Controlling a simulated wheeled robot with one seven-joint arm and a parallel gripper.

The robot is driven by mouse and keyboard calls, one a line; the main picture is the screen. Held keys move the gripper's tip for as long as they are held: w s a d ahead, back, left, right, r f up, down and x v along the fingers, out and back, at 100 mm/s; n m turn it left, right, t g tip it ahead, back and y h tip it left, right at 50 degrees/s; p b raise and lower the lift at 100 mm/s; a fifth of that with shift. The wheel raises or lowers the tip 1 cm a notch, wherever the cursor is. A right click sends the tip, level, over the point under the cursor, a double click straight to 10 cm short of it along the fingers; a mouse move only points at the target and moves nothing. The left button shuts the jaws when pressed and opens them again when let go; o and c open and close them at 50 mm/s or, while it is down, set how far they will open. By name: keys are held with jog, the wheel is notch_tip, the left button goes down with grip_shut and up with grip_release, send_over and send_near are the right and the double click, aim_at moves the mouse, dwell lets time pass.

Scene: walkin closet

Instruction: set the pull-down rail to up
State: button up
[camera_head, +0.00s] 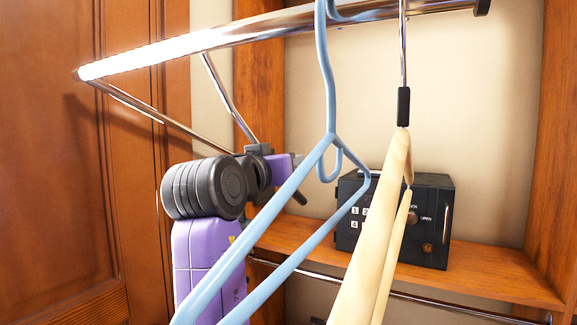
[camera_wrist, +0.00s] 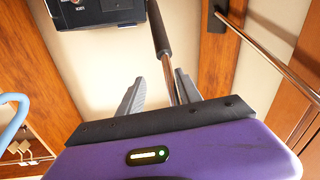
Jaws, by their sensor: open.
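The pull-down rail (camera_head: 265,27) is a shiny chrome bar slanting across the top of the head view. Thin chrome side arms (camera_head: 150,108) run down from it towards the side panel. A chrome pull rod with a black grip (camera_head: 403,106) hangs from the rail at the right. My gripper (camera_head: 300,190) is below the rail and left of the grip, partly hidden by a hanger. In the wrist view, its grey fingers (camera_wrist: 158,92) are apart. The rod and black grip (camera_wrist: 158,30) appear between them; I cannot tell whether they touch.
A black safe (camera_head: 425,225) stands on the wooden shelf (camera_head: 480,279) behind. A lower chrome rail (camera_head: 420,300) runs beneath the shelf. Wooden panels stand on both sides.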

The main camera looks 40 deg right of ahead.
jog(key=shift+s+a, duration=0.1)
jog(key=shift+a, duration=0.15)
jog(key=f+b+v, duration=0.1)
jog(key=v, duration=0.8)
jog(key=shift+f, duration=0.3)
dwell(0.6)
jog(key=shift+s+d, duration=0.1)
